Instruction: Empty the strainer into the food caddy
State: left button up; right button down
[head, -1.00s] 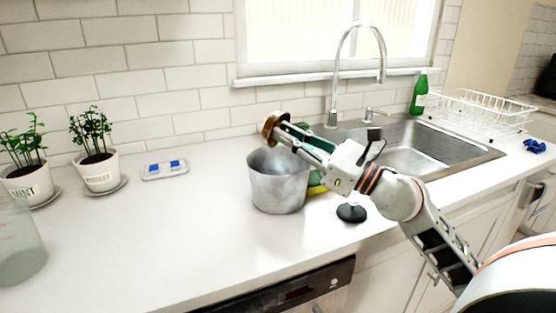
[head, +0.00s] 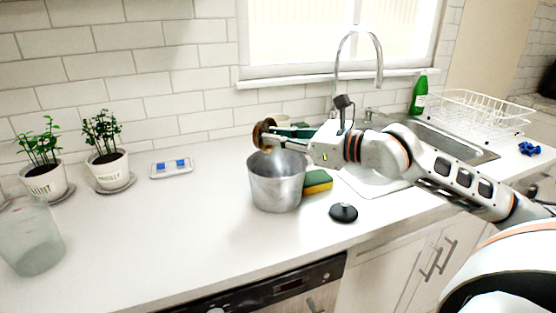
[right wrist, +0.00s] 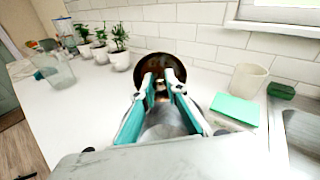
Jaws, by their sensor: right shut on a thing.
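The strainer (head: 262,134) is a small round brown-and-metal piece, tilted on its side just above the back left rim of the food caddy (head: 276,188). My right gripper (head: 281,133) is shut on it. A faint brownish blur shows below the strainer at the caddy's mouth; I cannot tell if it is falling contents. The caddy is a grey metal bucket, upright and open. In the right wrist view the strainer (right wrist: 160,62) sits at the tips of my gripper (right wrist: 162,84), with the caddy (right wrist: 165,128) partly hidden below. My left gripper is out of view.
A black lid (head: 343,212) and a yellow-green sponge (head: 318,182) lie right of the caddy. A cream cup (right wrist: 246,80) stands behind. The sink (head: 445,143), dish rack (head: 475,112) and green bottle (head: 419,96) are right.

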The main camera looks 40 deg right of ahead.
jog(key=shift+w+a+r+g+b, duration=0.1)
jog(key=shift+w+a+g+b, duration=0.15)
jog(key=shift+g+b, duration=0.2)
jog(key=shift+w+g+h+b, duration=0.25)
jog(key=shift+w+h+b, duration=0.1)
jog(key=shift+b, duration=0.2)
jog(key=shift+r, duration=0.15)
jog(key=shift+w, duration=0.2)
jog(key=shift+w+a+r, duration=0.1)
